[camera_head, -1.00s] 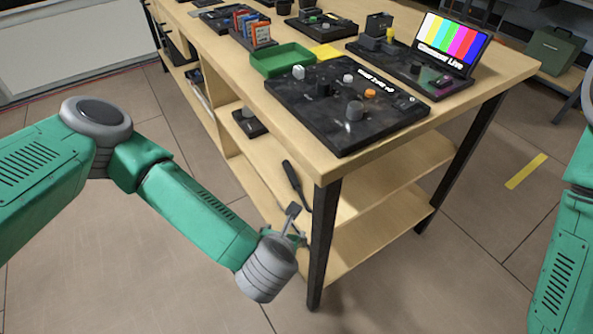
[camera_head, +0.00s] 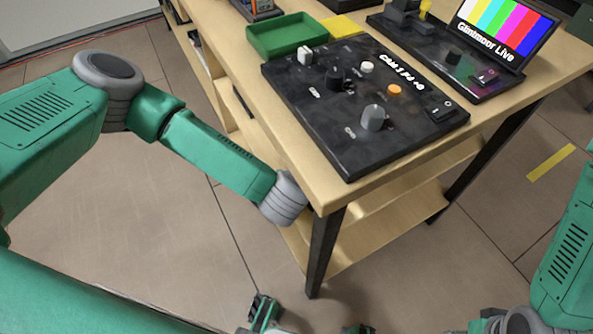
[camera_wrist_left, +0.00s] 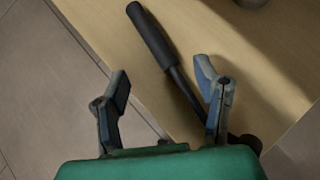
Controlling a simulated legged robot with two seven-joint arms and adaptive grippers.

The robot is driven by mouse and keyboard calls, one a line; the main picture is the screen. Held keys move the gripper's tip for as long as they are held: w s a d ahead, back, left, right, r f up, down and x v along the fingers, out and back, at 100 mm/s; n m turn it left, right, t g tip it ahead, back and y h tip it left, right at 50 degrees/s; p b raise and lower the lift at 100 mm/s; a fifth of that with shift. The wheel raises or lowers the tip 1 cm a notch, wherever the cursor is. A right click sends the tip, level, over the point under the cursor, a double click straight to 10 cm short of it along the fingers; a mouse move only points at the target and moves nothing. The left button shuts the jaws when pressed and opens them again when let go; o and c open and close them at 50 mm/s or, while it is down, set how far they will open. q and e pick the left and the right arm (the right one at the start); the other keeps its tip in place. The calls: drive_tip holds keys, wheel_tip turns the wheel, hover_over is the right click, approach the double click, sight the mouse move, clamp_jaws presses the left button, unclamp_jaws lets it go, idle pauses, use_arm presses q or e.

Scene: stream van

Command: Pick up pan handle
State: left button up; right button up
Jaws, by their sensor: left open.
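The pan handle (camera_wrist_left: 150,38) is a black grip with a thin dark rod. In the left wrist view it lies diagonally on a pale wooden shelf (camera_wrist_left: 255,85). My left gripper (camera_wrist_left: 164,85) is open, with its two fingers apart. The rod passes between them in the picture, closer to the right finger, and its lower end runs partly behind that finger. The gripper looks empty; contact with the rod cannot be told. In the head view the tabletop corner hides the handle and my left gripper.
The wooden table (camera_head: 385,175) has a dark leg (camera_head: 322,250) at its near corner, close to my left wrist. A black control panel (camera_head: 300,95), a green tray (camera_head: 285,40) and a colour-bar screen (camera_head: 505,30) stand on top. Open floor lies left of the table.

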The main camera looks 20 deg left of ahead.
use_arm(q)
drive_tip(key=shift+w+f, duration=0.5)
drive_tip(key=shift+f, duration=0.05)
drive_tip(key=b+x, duration=0.2)
drive_tip(key=x, duration=0.2)
drive_tip(key=shift+d+f, duration=0.2)
drive_tip(key=shift+f, duration=0.1)
drive_tip(key=shift+w+a+f, duration=0.15)
drive_tip(key=shift+w+f, duration=0.1)
drive_tip(key=shift+a, duration=0.1)
drive_tip(key=c, duration=1.2)
clamp_jaws()
